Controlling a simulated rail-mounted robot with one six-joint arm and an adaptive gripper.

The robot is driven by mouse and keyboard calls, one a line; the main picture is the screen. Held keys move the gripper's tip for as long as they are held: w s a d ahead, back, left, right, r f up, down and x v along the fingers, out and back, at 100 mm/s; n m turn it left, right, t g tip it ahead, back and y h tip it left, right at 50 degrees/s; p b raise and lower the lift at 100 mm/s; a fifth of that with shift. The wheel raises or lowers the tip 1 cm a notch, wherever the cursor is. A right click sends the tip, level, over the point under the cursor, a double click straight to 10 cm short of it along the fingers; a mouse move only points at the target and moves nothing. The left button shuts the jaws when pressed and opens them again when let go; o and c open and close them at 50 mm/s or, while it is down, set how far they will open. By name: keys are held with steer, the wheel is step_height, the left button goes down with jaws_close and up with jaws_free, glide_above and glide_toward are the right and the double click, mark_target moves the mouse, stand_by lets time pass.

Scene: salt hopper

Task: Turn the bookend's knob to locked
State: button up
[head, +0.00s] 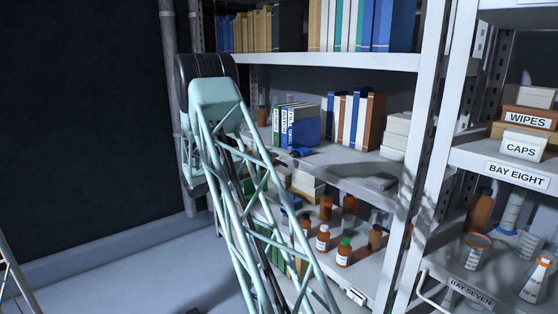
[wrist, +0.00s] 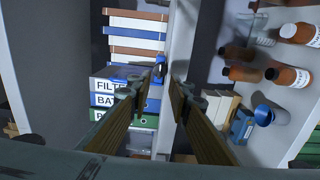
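The blue bookend (head: 306,131) stands against the right side of a short row of labelled binders (head: 284,122) on the middle shelf in the head view. A small dark blue part, probably its knob (head: 301,152), sits low at its front; its setting is too small to read. In the wrist view, which is turned sideways, a small blue part (wrist: 159,69) shows between and beyond my fingertips, beside labelled binders (wrist: 106,100). My gripper (wrist: 157,88) is open, its two long fingers apart with nothing between the tips. The head view does not clearly show my gripper.
More books (head: 355,120) and white boxes (head: 396,135) stand to the right on the same shelf (head: 345,180). Brown bottles (head: 323,238) crowd the shelf below, also visible in the wrist view (wrist: 292,76). A shelf upright (head: 420,150) stands right. The shelf above limits height.

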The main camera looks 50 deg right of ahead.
steer(key=shift+v, duration=1.5)
steer(key=s+a+r+y, duration=0.4)
steer(key=s+a+r, duration=0.2)
steer(key=s+a, duration=0.45)
steer(key=s+a+r+y, duration=0.3)
steer(key=s+a+r, duration=0.35)
steer(key=a, duration=0.65)
steer(key=s+a+n+t+y, duration=0.1)
steer(key=s+a+t+y, duration=0.1)
steer(key=s+a, duration=0.6)
steer(key=s+a+n+t+y, duration=0.1)
steer(key=s+a+t+y, duration=0.2)
steer(key=s+a, duration=0.6)
steer(key=s+a+n+t+y, duration=0.1)
steer(key=s+a+t+y, duration=0.2)
steer(key=a, duration=2)
steer(key=s+y, duration=0.2)
steer(key=s, duration=0.3)
steer(key=shift+s+f+p, duration=0.2)
steer(key=shift+s+p, duration=0.15)
steer(key=shift+s, duration=0.05)
steer(key=shift+a, duration=0.15)
